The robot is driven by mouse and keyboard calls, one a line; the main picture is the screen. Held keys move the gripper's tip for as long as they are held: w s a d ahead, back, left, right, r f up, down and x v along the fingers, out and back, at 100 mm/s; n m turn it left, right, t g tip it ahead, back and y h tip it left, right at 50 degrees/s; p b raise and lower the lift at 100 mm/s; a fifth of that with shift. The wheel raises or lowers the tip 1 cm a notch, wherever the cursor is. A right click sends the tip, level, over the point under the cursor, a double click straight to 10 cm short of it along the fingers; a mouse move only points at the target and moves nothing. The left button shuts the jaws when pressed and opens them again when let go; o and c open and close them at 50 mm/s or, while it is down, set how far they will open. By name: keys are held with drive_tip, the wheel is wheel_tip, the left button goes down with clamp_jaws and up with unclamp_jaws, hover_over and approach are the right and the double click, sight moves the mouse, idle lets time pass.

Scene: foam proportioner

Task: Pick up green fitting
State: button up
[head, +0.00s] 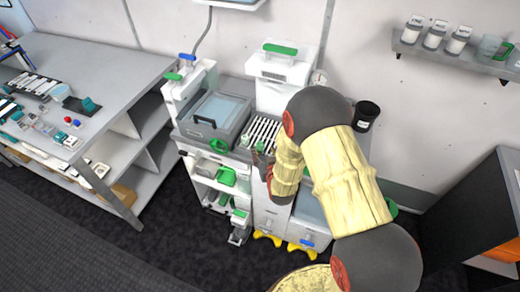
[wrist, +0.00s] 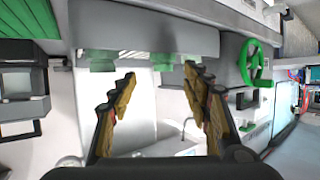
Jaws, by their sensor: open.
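Several green parts show, and I cannot tell for certain which one is the green fitting. In the wrist view, a short green piece (wrist: 163,61) hangs under a grey panel, just beyond my gripper (wrist: 160,78). Another green piece (wrist: 97,60) hangs to its left, and a green handwheel (wrist: 257,62) is on the right. My gripper is open, its fingers spread with nothing visible between them. In the head view, my gripper (head: 262,160) is at the front of the white machine, partly hidden by my arm. A green ring-like part (head: 227,176) is on the shelf left of it.
A lidded grey tray (head: 215,118) and a slatted rack (head: 262,133) sit on the machine top close to my gripper. A black cup (head: 366,113) stands right of my arm. A grey workbench (head: 110,65) with small parts is at left. Dark floor (head: 165,235) is open in front.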

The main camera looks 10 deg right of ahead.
sight(260, 145)
drive_tip(key=shift+a+r+x, duration=0.1)
drive_tip(key=shift+r+x, duration=0.05)
drive_tip(key=shift+x, duration=1.15)
drive_tip(key=shift+a+r+x, duration=0.1)
drive_tip(key=shift+r+x, duration=0.05)
drive_tip(key=shift+x, duration=1.2)
drive_tip(key=shift+w, duration=0.1)
drive_tip(key=c, duration=0.3)
drive_tip(key=c, duration=0.8)
drive_tip(key=shift+r, duration=0.1)
drive_tip(key=shift+c, duration=0.3)
